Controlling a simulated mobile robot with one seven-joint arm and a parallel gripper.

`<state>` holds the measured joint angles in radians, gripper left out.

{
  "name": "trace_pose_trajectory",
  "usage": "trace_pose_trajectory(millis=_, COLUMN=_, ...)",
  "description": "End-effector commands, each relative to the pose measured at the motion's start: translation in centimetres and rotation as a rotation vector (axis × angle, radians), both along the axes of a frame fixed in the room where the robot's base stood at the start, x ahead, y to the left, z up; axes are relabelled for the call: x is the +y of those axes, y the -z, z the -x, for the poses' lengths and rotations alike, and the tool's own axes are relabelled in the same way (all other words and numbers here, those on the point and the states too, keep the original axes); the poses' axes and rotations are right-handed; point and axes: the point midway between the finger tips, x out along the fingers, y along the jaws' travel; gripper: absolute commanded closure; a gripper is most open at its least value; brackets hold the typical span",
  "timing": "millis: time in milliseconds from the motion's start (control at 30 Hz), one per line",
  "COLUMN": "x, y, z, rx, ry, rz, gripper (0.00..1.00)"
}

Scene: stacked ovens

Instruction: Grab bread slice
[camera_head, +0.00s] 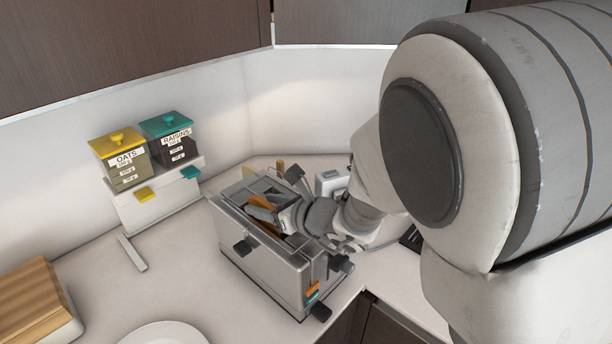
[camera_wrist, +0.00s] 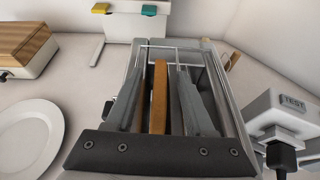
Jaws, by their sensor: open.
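A brown bread slice (camera_wrist: 159,97) stands on edge at the toaster, seen edge-on in the wrist view; its orange-brown edge also shows in the head view (camera_head: 260,202). The silver toaster (camera_head: 262,262) stands on the counter, and its rim surrounds the slice in the wrist view (camera_wrist: 229,106). My gripper (camera_wrist: 160,88) is open, with one grey finger on each side of the slice. A gap shows on both sides of it, narrower on the right. The lower part of the slice is hidden. In the head view, my arm covers part of the toaster.
Oats (camera_head: 121,160) and raisins (camera_head: 171,140) dispensers stand behind the toaster on the left. A white plate (camera_wrist: 28,136) and a wooden-topped box (camera_wrist: 24,46) are to the left. A white device labelled TEST (camera_wrist: 281,112) stands close on the right.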

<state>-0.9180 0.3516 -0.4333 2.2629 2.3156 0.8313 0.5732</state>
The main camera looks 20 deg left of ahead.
Motion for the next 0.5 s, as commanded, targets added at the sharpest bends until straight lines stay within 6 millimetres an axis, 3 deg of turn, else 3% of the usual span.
trace_pose_trajectory(millis=233, x=0.06, y=0.02, z=-0.04, rx=0.0, ry=0.0, rz=0.0, gripper=0.48)
trace_pose_trajectory(millis=500, x=0.04, y=0.02, z=-0.03, rx=0.0, ry=0.0, rz=0.0, gripper=0.97)
